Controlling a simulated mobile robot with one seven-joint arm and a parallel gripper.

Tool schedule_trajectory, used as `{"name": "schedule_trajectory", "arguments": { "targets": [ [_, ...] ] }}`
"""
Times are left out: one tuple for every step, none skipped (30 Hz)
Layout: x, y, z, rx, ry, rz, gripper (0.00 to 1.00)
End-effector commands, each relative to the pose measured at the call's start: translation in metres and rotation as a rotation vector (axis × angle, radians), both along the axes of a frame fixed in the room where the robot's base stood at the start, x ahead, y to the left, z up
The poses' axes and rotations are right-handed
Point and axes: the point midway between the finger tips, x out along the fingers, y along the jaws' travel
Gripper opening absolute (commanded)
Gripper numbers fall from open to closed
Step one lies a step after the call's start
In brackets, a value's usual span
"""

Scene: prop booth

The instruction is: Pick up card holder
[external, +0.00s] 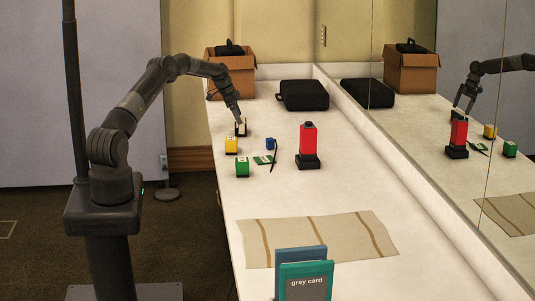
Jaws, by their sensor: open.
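No object is plainly marked as the card holder. Two upright blue and green card-like pieces stand at the front of the counter; the nearer green one (305,281) reads "grey card", and the blue one (299,254) is behind it. A small flat green piece (263,160) lies mid-counter with a dark pen-like stick (274,157) beside it. My gripper (240,127) is open and points down over the counter's left side, far behind the grey card. A small whitish thing shows at its fingers; I cannot tell whether they touch it.
Yellow (231,145), green (242,170) and blue (270,143) blocks stand near my gripper. A red bottle-like object on a black base (308,149) stands to their right. A striped cloth (287,237), black case (303,95) and cardboard box (238,76) share the counter. A mirror (440,180) lines the right.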

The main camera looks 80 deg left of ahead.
Motion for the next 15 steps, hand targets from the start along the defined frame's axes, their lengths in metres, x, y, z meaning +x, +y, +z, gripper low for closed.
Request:
{"name": "schedule_trajectory", "arguments": {
  "targets": [
    [0.002, 0.0, -0.005, 0.0, 0.0, 0.0, 1.0],
    [0.003, 0.0, -0.007, 0.0, 0.0, 0.0, 1.0],
    [0.004, -0.001, -0.008, 0.001, 0.0, -0.001, 1.0],
    [0.005, -0.001, -0.01, 0.001, 0.0, -0.001, 1.0],
    [0.006, -0.002, -0.012, 0.001, 0.0, -0.001, 1.0],
    [0.008, -0.003, -0.016, 0.001, 0.0, -0.001, 1.0],
    [0.009, -0.003, -0.019, 0.0, 0.0, -0.001, 1.0],
    [0.011, -0.004, -0.023, 0.0, 0.001, -0.001, 1.0],
    [0.014, -0.006, -0.029, -0.001, 0.001, -0.002, 1.0],
    [0.016, -0.006, -0.034, 0.0, 0.001, -0.001, 1.0],
    [0.017, -0.007, -0.038, 0.0, 0.0, -0.001, 1.0],
    [0.02, -0.006, -0.043, 0.001, 0.0, 0.0, 1.0],
    [0.021, -0.006, -0.047, 0.0, 0.0, 0.0, 1.0],
    [0.022, -0.007, -0.05, 0.001, 0.0, 0.0, 1.0],
    [0.023, -0.007, -0.052, 0.001, 0.0, -0.001, 1.0]
  ]
}}
